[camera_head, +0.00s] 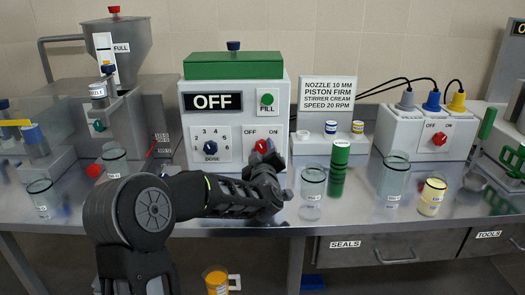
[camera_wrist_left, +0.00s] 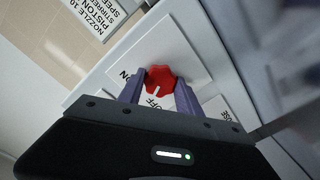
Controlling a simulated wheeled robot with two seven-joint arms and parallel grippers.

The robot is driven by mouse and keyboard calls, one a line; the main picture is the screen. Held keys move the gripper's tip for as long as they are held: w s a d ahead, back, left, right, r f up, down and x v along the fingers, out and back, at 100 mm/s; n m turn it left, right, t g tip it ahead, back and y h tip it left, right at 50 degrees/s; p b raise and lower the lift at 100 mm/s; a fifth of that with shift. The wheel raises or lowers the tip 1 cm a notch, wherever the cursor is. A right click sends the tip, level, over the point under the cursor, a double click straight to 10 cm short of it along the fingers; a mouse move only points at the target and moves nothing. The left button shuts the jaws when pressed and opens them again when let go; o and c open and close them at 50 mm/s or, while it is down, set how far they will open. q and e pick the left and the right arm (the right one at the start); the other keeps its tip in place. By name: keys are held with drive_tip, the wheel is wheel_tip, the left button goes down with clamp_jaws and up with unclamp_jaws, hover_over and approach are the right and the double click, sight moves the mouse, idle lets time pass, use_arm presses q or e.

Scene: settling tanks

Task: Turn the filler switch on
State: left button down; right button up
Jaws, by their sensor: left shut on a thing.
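The filler is a white box (camera_head: 239,165) with a green top. Its black display (camera_head: 212,101) reads OFF. The red filler switch (camera_head: 261,146) is on its front, between the OFF and ON labels. It also shows in the left wrist view (camera_wrist_left: 160,76), with its white pointer mark towards OFF. My left gripper (camera_head: 272,158) reaches the switch from the front, and its two fingers (camera_wrist_left: 160,88) are shut on it, one on each side. The gripper partly hides the panel below the switch. My right gripper is not in view.
A dose dial (camera_head: 210,147) and green FILL button (camera_head: 267,99) share the panel. A glass (camera_head: 312,187) and a green cylinder (camera_head: 339,167) stand right of my gripper. Another box with a red switch (camera_head: 439,139) is farther right. A steel hopper (camera_head: 117,50) stands at left.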

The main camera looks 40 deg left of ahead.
use_arm(q)
drive_tip(key=m, duration=0.3)
drive_tip(key=m+p, duration=0.1)
drive_tip(key=m, duration=0.2)
drive_tip(key=shift+r, duration=0.1)
drive_tip(key=m+p, duration=0.1)
drive_tip(key=m, duration=0.2)
drive_tip(key=shift+m+p, duration=0.3)
drive_tip(key=shift+p, duration=0.1)
drive_tip(key=shift+m+p, duration=0.4)
drive_tip(key=shift+m, duration=0.8)
drive_tip(key=c, duration=0.8)
unclamp_jaws()
